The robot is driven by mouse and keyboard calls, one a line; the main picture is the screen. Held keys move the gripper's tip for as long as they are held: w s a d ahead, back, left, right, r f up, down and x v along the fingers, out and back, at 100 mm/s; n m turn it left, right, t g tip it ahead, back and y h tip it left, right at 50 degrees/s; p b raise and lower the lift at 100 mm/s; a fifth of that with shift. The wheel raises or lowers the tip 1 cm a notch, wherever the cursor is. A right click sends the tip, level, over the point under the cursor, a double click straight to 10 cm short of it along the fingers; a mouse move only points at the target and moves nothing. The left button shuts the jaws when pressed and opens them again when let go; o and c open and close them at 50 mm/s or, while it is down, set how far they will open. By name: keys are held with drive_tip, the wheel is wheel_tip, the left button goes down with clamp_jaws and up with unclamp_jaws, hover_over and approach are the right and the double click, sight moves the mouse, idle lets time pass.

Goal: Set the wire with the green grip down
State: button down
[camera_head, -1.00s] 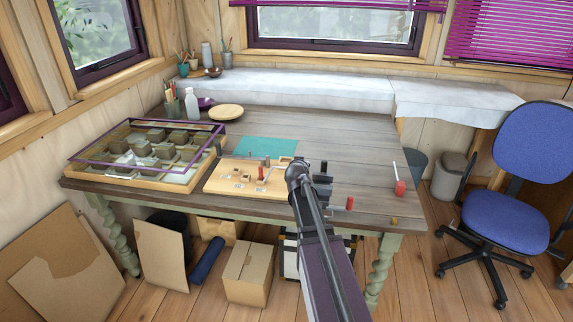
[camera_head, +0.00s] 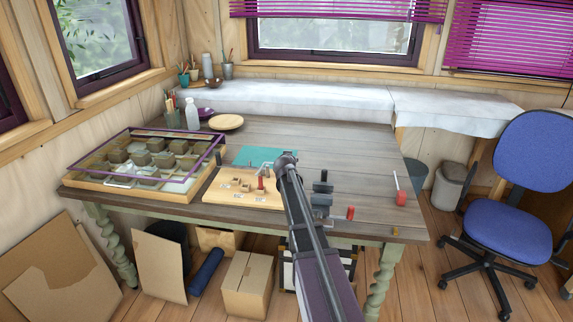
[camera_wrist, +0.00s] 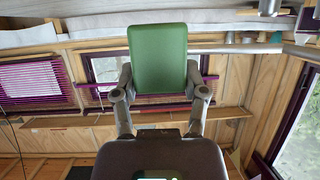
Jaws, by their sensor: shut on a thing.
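The green grip (camera_wrist: 158,50) is a rounded green block held between the two fingers of my gripper (camera_wrist: 159,80) in the wrist view. The fingers press on it from both sides. Its wire cannot be made out clearly. In the head view my arm covers most of the gripper, and the green grip cannot be made out there. The arm's end is above the table (camera_head: 345,155), near the right side of a pale wooden board (camera_head: 222,200) with small pegs and blocks. A red upright piece (camera_head: 261,183) shows at that board.
A teal mat (camera_head: 250,154) lies behind the board. A framed case with a raised purple-edged lid (camera_head: 90,158) stands at left. Black pieces (camera_head: 322,188), a red block (camera_head: 351,213) and a red-handled tool (camera_head: 401,198) are at right. The table's back right is clear.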

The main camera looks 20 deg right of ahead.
drive_tip(key=shift+w, duration=0.45)
drive_tip(key=shift+w+d+f, duration=0.1)
drive_tip(key=shift+w, duration=0.55)
drive_tip(key=shift+w+f+b, duration=0.7)
drive_tip(key=shift+f+b, duration=0.2)
drive_tip(key=shift+b, duration=0.05)
drive_tip(key=shift+f+b, duration=0.7)
drive_tip(key=shift+b, duration=0.1)
drive_tip(key=shift+d, duration=0.1)
drive_tip(key=shift+c, duration=0.6)
unclamp_jaws()
